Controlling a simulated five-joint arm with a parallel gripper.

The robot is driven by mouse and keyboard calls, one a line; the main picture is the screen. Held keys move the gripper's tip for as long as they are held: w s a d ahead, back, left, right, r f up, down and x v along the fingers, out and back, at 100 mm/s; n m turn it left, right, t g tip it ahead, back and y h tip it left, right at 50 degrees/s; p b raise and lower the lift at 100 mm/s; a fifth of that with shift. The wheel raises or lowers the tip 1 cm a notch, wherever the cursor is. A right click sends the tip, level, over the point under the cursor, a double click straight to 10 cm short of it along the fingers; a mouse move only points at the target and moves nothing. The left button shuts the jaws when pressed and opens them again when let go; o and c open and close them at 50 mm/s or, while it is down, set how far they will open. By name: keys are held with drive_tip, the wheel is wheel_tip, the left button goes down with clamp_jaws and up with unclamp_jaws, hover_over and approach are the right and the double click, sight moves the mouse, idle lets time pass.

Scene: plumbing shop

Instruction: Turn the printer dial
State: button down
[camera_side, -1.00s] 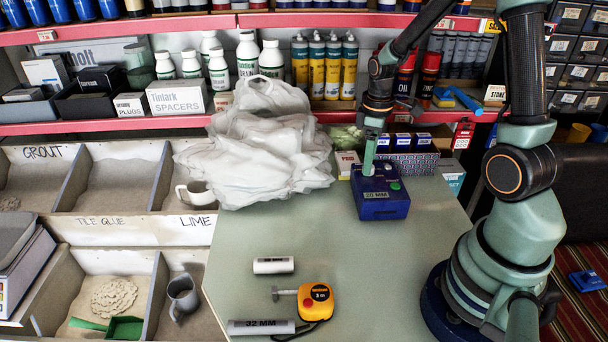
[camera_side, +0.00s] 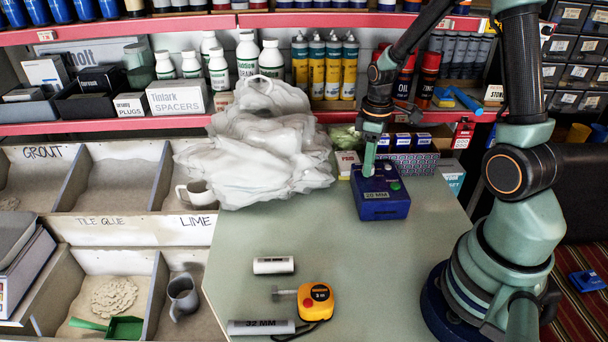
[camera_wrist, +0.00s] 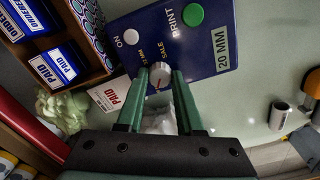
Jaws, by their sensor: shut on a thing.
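The blue label printer (camera_side: 382,204) sits on the green-grey bench top, with a "20 MM" label on its front. In the wrist view the printer (camera_wrist: 205,50) shows a green button marked "PRINT", a white button marked "ON", and a round grey dial (camera_wrist: 159,76). My gripper (camera_side: 369,172) reaches down from above onto the printer's top left part. In the wrist view my gripper (camera_wrist: 159,80) has its two green fingers at either side of the dial, shut on it. The finger tips partly hide the dial's markings.
A crumpled white plastic bag (camera_side: 262,145) lies left of the printer. A yellow tape measure (camera_side: 316,300) and white pipe pieces, one (camera_side: 273,265) unclear in print and one marked "32 MM" (camera_side: 261,327), lie at the front. Stamp boxes (camera_side: 412,142) stand behind. The middle bench is clear.

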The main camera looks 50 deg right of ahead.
drive_tip(key=m, duration=1)
drive_tip(key=shift+m, duration=0.4)
idle(0.4)
drive_tip(key=c, duration=0.5)
unclamp_jaws()
drive_tip(key=shift+c, duration=0.2)
drive_tip(key=shift+r, duration=0.1)
wheel_tip(320, 180, up, 12)
